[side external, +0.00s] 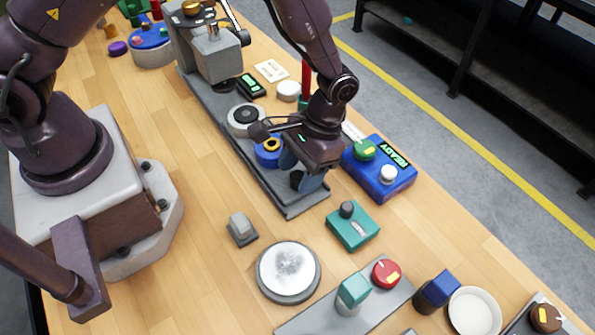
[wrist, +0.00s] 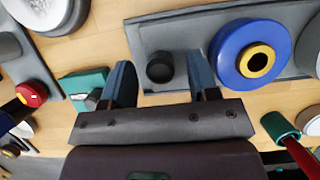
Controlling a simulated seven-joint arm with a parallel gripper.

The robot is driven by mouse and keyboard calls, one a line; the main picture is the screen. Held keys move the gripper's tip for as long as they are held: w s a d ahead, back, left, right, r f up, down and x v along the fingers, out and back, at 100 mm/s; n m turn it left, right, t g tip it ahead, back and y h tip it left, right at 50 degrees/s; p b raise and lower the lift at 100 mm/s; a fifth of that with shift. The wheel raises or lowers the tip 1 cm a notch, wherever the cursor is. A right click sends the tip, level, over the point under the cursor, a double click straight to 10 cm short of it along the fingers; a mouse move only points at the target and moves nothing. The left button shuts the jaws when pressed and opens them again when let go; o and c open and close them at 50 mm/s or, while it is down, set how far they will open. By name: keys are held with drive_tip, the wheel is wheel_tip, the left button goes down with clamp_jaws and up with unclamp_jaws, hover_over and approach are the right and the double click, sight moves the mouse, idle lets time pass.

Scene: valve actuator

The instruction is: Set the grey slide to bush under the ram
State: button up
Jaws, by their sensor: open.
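The long grey slide or bed (side external: 295,207) runs along the bench towards the grey press head (side external: 218,58) at the back; I cannot tell a moving slide from a fixed bed. It carries a blue round part with a yellow bush (side external: 271,145) and a grey ring with a dark centre (side external: 245,116). A dark knob (wrist: 160,68) stands near its front end. My gripper (side external: 298,174) is open and low over that end. In the wrist view its blue-grey fingers (wrist: 160,64) appear on either side of the knob, apart from it. The ram's lower end is hard to make out.
A blue box with a lit display (side external: 380,168) stands right of the slide. A teal box with a dark knob (side external: 353,226), a grey switch (side external: 241,229) and a round silver plate (side external: 288,270) lie in front. Bare wood is left of the slide.

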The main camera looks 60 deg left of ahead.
sight(252, 119)
drive_tip(key=shift+s+f, duration=0.2)
drive_tip(key=shift+f, duration=0.3)
clamp_jaws()
drive_tip(key=a, duration=1.6)
drive_tip(key=shift+a+r, duration=0.1)
drive_tip(key=shift+a, duration=0.1)
unclamp_jaws()
